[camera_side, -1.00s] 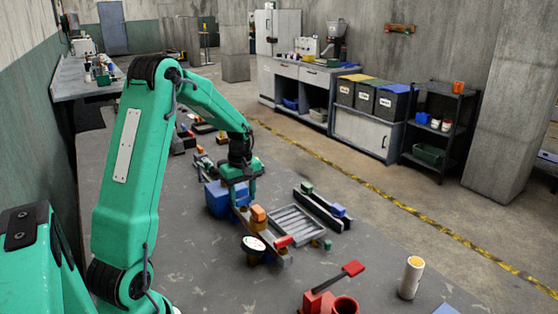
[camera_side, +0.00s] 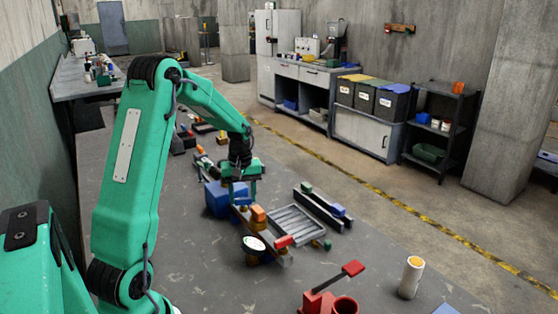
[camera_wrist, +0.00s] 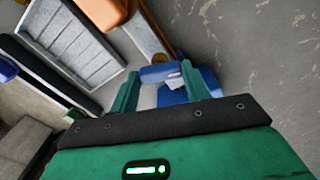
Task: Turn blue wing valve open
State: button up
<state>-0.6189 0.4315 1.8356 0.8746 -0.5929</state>
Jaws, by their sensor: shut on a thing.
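My gripper (camera_side: 240,199) points down at the pipe assembly in the middle of the bench. In the wrist view my gripper (camera_wrist: 160,73) has its two green fingers on either side of a blue wing handle (camera_wrist: 158,74), which I take to be the blue wing valve. The gripper is shut on it. In the side view the fingers and the blue box hide most of the valve. How far the wing is turned cannot be told.
A blue box (camera_side: 216,199) stands left of my gripper. An orange block (camera_side: 258,213), a red handle (camera_side: 284,242) and a round gauge (camera_side: 253,244) sit along the pipe. A grey slotted tray (camera_side: 297,225) lies to the right.

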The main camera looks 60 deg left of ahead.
aim_at(243, 198)
jog(key=m, duration=1.3)
jog(key=shift+r+m, duration=0.1)
jog(key=shift+m, duration=0.3)
jog(key=shift+o, duration=0.2)
jog(key=o, duration=1)
jog(key=shift+c, duration=0.2)
jog(key=shift+r, duration=3.85)
